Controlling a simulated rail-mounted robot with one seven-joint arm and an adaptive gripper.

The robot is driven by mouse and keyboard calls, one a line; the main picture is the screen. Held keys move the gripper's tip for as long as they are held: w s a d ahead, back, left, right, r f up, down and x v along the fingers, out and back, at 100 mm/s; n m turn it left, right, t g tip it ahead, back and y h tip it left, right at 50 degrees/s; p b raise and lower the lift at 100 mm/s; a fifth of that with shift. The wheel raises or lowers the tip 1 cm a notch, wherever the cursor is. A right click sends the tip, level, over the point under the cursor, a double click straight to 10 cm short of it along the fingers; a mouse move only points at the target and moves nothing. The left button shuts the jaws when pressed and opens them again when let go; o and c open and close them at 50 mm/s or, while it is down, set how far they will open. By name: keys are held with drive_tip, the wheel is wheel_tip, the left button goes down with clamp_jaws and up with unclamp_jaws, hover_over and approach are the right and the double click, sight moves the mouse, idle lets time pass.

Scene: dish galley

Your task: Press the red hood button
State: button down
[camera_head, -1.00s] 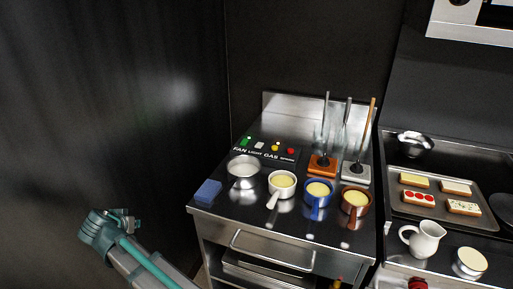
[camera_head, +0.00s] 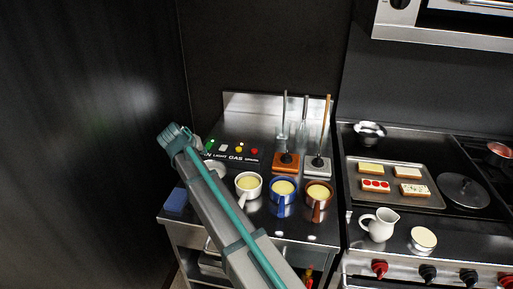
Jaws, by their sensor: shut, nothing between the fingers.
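The red button (camera_head: 254,151) is at the right end of a dark button panel at the back of the steel counter. Its small label is too blurred to read. To its left are a yellow button (camera_head: 239,149) over "GAS", a white one (camera_head: 223,148) over "LIGHT" and a green one (camera_head: 209,146). The "FAN" label is partly hidden by my arm. My gripper (camera_head: 180,139) is shut and empty, left of the panel in the picture and apart from the red button. Its fingertips are mostly hidden behind its body.
A white pot (camera_head: 248,185), a blue pot (camera_head: 283,190) and a brown pot (camera_head: 318,194) stand in front of the panel. Upright utensils in an orange holder (camera_head: 286,162) and a grey holder (camera_head: 318,166) stand to its right. A blue block (camera_head: 176,201) lies at the left edge.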

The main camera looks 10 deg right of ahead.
wheel_tip(320, 180, up, 6)
drive_tip(key=g+h+p, duration=0.1)
drive_tip(key=h+p, duration=0.1)
hover_over(253, 151)
drive_tip(key=shift+w+d+r, duration=0.1)
drive_tip(key=shift+w, duration=0.05)
drive_tip(key=shift+f+b, duration=1.95)
drive_tip(key=shift+f, duration=2.5)
drive_tip(key=shift+f, duration=0.15)
drive_tip(key=shift+f, duration=0.25)
drive_tip(key=shift+f+b, duration=0.45)
drive_tip(key=shift+b, duration=0.05)
drive_tip(key=shift+r, duration=0.1)
drive_tip(key=shift+r+p, duration=0.4)
drive_tip(key=shift+r, duration=0.4)
